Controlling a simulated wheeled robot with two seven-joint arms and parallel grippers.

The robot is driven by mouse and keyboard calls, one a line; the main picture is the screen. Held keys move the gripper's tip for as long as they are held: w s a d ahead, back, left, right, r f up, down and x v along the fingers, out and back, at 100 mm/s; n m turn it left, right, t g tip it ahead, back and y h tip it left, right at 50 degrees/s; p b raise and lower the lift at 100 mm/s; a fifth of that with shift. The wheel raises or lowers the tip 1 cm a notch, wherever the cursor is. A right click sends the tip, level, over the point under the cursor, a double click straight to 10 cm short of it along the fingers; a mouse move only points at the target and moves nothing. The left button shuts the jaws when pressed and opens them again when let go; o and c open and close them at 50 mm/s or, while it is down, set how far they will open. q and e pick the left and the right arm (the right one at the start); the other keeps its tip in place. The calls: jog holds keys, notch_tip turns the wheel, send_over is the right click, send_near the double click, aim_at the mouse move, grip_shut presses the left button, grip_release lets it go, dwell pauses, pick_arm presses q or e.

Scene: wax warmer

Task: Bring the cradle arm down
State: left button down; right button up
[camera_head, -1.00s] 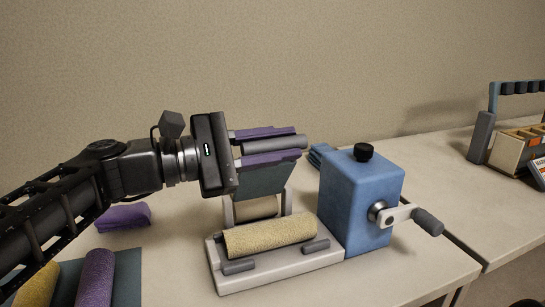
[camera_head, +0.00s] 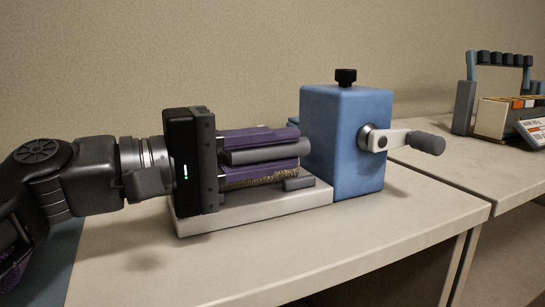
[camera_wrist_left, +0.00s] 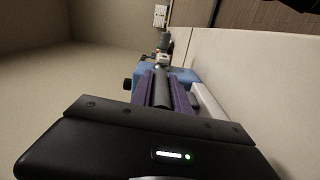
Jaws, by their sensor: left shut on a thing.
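The cradle arm's grey bar (camera_head: 258,155) lies low over the pale base of the machine (camera_head: 250,213). My left gripper (camera_head: 298,153) comes in from the left, with its purple fingers shut on the bar, one above and one below. In the left wrist view the dark bar (camera_wrist_left: 161,92) runs between the purple fingers. A strip of the yellow textured roll (camera_head: 275,180) shows just under the lower finger. The rest of the roll and of the arm is hidden by the gripper. My right gripper is not in view.
The blue box (camera_head: 343,145) stands at the right end of the base, with a black knob (camera_head: 346,77) on top and a crank handle (camera_head: 426,143) on its right. The table's front is clear. A rack with a tray (camera_head: 491,118) stands far right.

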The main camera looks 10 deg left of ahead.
pick_arm(q)
jog(key=shift+f+b, duration=0.55)
jog(key=shift+f, duration=0.3)
jog(key=c, duration=1.3)
grip_release()
jog(key=shift+o, duration=0.2)
jog(key=shift+a, duration=0.1)
jog(key=p+v, duration=0.1)
jog(key=v, duration=0.5)
jog(key=shift+s+a+r, duration=0.15)
jog(key=shift+s+a, duration=0.15)
jog(key=shift+s+a+p, duration=0.25)
jog(key=shift+a+p, duration=0.05)
jog(key=shift+a, duration=0.1)
